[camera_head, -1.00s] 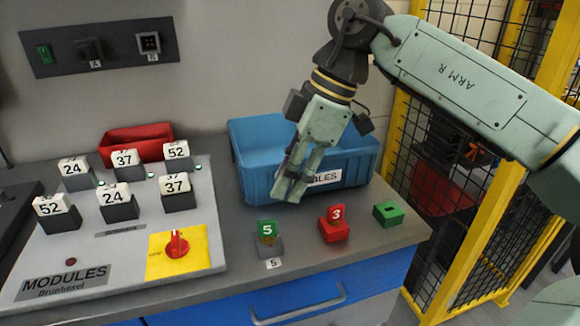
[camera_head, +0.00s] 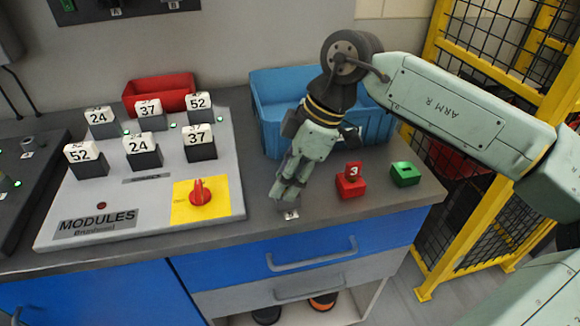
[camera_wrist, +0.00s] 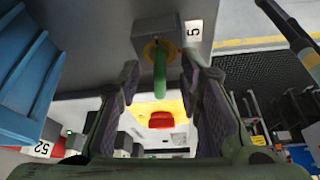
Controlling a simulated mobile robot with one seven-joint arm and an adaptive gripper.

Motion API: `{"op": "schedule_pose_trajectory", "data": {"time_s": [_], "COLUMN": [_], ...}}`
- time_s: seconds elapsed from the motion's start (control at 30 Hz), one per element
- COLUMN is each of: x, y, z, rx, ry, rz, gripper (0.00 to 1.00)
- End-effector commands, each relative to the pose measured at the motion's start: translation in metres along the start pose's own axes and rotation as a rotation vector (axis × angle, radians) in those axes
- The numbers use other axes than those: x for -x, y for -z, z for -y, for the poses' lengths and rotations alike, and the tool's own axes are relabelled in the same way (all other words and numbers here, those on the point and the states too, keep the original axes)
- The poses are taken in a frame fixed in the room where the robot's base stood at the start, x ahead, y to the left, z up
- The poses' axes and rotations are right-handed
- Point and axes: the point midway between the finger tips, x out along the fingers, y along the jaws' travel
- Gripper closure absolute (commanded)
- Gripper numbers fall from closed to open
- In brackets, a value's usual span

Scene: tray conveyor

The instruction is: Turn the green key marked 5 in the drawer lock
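The green key (camera_wrist: 160,75) stands in a grey lock block (camera_wrist: 147,28) with a brass ring around its base, in the wrist view. A small tag marked 5 (camera_wrist: 194,31) lies beside the block, and it also shows in the head view (camera_head: 291,214). My gripper (camera_wrist: 160,66) is open, with one finger on each side of the key and gaps visible between. In the head view my gripper (camera_head: 284,194) points down at the counter and hides the key and lock block.
A red block with a red key marked 3 (camera_head: 351,181) and a green block (camera_head: 405,174) stand to the right. A blue bin (camera_head: 270,95) is behind my gripper. The modules panel (camera_head: 140,205) with a red knob (camera_head: 200,192) is left. Blue drawer fronts (camera_head: 290,250) lie below.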

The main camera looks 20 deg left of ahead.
Motion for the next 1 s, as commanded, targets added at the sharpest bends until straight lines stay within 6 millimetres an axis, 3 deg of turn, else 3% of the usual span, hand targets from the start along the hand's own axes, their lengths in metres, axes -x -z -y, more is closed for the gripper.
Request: {"op": "schedule_pose_trajectory", "data": {"time_s": [0.17, 0.63, 1.0], "x": [0.0001, 0.0005, 0.0006], "y": [0.0000, 0.0000, 0.0000], "z": [-0.0001, -0.0003, -0.0006], "rx": [0.000, 0.000, 0.000], "ry": [0.000, -0.001, -0.002], "rz": [0.000, 0.000, -0.001], "gripper": [0.68, 0.99, 1.00]}}
